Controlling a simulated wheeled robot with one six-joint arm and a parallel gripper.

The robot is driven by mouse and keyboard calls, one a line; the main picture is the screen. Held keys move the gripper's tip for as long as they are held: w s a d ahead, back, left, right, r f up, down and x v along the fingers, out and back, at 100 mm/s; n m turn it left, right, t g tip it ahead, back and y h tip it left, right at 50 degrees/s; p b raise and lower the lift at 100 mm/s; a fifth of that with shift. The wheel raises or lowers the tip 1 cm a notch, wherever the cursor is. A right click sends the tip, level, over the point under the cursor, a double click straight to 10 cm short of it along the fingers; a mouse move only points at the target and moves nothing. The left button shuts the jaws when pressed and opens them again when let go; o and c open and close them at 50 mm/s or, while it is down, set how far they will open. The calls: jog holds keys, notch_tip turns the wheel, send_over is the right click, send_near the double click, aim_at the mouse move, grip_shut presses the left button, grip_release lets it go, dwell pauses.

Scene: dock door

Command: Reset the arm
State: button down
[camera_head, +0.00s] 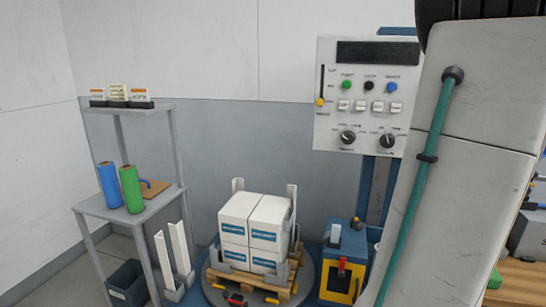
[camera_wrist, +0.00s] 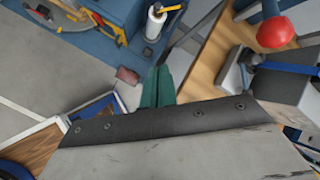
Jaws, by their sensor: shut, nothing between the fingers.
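My gripper (camera_wrist: 160,76) shows in the wrist view as two dark green fingers close together beyond the dark edge of my wrist. It is shut with nothing between the fingers. It hangs over a blue area and the edge of a wooden bench, apart from the things below. In the head view my arm fills the right side, with a teal cable along it. My gripper is out of that view.
A control panel (camera_head: 366,93) stands left of my arm. White boxes (camera_head: 253,228) sit on a wooden pallet (camera_head: 292,283). A grey shelf (camera_head: 130,206) holds blue (camera_head: 109,184) and green (camera_head: 131,188) rolls. In the wrist view, a red knob (camera_wrist: 276,32) rises near the bench (camera_wrist: 213,57).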

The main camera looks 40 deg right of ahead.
jog(key=w+a+r+n+g+y, duration=0.1)
jog(key=w+a+n+y, duration=0.2)
jog(key=w+a+n, duration=0.5)
jog(key=w+a+r+n+y, duration=0.2)
jog(key=w+a+n, duration=0.3)
jog(key=a+n, duration=0.65)
jog(key=s+a+r+n+g, duration=0.1)
jog(key=a+r+n, duration=0.1)
jog(key=a+n, duration=0.7)
jog(key=s+a+r+n+g, duration=0.1)
jog(key=a+n, duration=0.8)
jog(key=a, duration=0.9)
jog(key=shift+s+r+g, duration=0.35)
jog(key=shift+r+g, duration=0.05)
jog(key=shift+r, duration=0.35)
jog(key=shift+n, duration=0.25)
